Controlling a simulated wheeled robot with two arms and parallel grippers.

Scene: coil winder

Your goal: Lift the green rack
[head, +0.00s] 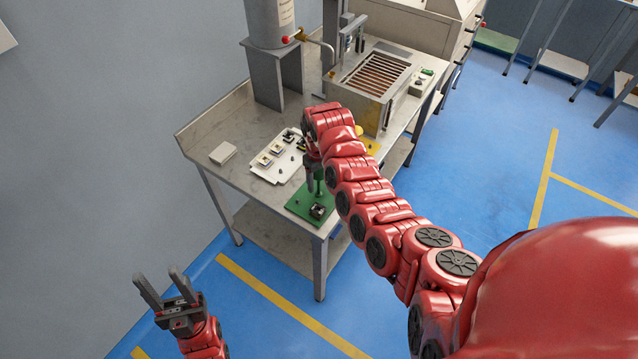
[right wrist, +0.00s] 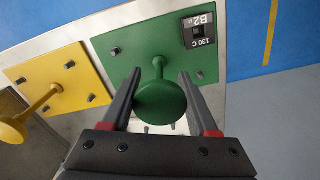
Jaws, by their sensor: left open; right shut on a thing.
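The green rack (head: 299,204) is a flat plate at the front corner of the metal table, with an upright round-topped handle. In the head view my right gripper (head: 312,178) is at the handle, above the plate. My left gripper (head: 156,273) is open and empty, away from the table at lower left.
A yellow rack (right wrist: 55,78) with its own handle lies beside the green one. A white tray (head: 286,172) with small parts is behind it. A white box (head: 222,153) sits at the table's left. A machine with a slatted top (head: 376,75) stands farther back.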

